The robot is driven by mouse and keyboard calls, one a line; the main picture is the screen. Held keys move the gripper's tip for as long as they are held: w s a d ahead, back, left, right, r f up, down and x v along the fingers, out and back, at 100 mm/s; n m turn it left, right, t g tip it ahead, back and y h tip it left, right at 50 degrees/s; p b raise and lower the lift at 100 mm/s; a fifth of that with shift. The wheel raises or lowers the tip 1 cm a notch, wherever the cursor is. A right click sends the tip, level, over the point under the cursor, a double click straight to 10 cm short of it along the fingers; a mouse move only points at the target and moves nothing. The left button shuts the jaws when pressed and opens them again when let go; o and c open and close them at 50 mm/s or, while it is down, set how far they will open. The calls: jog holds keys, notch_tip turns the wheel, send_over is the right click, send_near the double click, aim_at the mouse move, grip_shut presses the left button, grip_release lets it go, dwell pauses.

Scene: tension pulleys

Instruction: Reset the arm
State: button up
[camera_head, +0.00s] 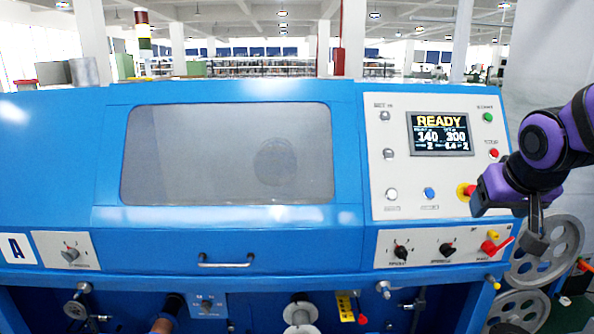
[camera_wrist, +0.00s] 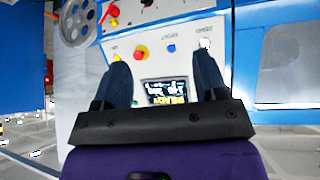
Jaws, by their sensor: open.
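My gripper (camera_head: 507,222) is at the right of the head view, at the end of my purple and black arm, in front of the right edge of the machine's control panel. In the wrist view my gripper (camera_wrist: 162,62) shows two dark fingers spread apart with nothing between them. Past the fingers, the panel's display screen (camera_wrist: 165,92) appears upside down. In the head view the same display screen (camera_head: 440,133) reads READY, with 140 and 300 below. I cannot tell the exact gap between the fingers and the panel.
The blue machine (camera_head: 230,90) fills most of the head view, with a grey window (camera_head: 228,153) and a handle (camera_head: 226,262). A red-and-yellow button (camera_head: 465,192) and a red lever (camera_head: 497,246) lie close to my gripper. Spoked grey pulleys (camera_head: 568,236) stand at right.

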jog(key=s+a+r+n+g+y, duration=0.1)
jog(key=s+a, duration=0.1)
jog(key=s, duration=0.5)
jog(key=s+a+r, duration=0.2)
jog(key=s, duration=0.6)
jog(key=shift+a+r+n+g+y, duration=0.15)
jog(key=shift+r+n+g+y, duration=0.15)
jog(key=shift+n+g+y, duration=0.1)
jog(key=shift+s, duration=0.1)
